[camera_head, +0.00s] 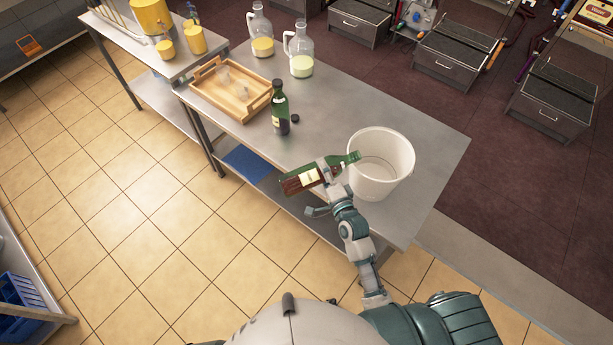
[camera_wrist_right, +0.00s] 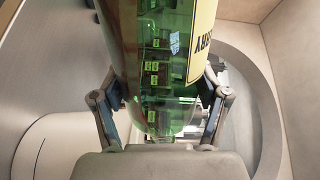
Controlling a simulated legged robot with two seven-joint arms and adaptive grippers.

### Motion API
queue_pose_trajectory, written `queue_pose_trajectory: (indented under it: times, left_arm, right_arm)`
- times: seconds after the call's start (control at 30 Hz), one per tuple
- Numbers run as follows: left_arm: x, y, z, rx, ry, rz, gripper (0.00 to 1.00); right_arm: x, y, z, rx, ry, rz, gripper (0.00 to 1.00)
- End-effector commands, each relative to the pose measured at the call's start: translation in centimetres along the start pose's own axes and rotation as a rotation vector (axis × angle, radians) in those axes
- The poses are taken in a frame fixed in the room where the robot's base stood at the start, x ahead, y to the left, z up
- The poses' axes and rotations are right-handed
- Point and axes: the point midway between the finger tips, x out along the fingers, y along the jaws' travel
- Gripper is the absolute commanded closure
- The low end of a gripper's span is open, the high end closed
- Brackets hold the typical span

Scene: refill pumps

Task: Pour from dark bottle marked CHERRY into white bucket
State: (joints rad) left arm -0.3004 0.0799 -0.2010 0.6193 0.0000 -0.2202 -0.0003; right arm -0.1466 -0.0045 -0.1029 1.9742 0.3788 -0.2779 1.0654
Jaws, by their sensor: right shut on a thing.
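My right gripper (camera_head: 326,172) is shut on a green glass bottle with dark red contents, the CHERRY bottle (camera_head: 301,181). The bottle is tilted near horizontal, its neck pointing right over the left rim of the white bucket (camera_head: 405,159). In the right wrist view the bottle (camera_wrist_right: 160,60) sits between the two fingers, with part of its yellow label (camera_wrist_right: 201,40) reading "RRY". The bucket stands upright on the metal table; I cannot make out any liquid stream. My left gripper is not in view.
Another green bottle (camera_head: 280,108) stands upright on the table (camera_head: 335,103) beside a small dark cap (camera_head: 295,118). A wooden tray (camera_head: 205,96) with clear items and two glass jugs (camera_head: 300,62) (camera_head: 262,43) are farther back. The table's middle is clear.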

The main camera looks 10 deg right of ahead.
Motion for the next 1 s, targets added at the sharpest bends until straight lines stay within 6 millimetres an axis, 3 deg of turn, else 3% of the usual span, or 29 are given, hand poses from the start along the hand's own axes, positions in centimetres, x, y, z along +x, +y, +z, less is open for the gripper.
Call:
queue_pose_trajectory:
  times: [0.13,0.63,1.0]
  left_arm:
    - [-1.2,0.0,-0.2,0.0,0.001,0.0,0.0]
    - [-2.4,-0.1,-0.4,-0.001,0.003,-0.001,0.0]
    - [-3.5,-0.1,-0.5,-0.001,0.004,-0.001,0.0]
  right_arm:
    - [0.1,-1.2,0.2,0.043,0.001,-0.005,0.95]
    - [-0.1,-1.8,-0.7,0.134,0.0,-0.004,0.95]
    - [0.1,-2.5,-0.3,0.169,0.0,-0.004,0.95]
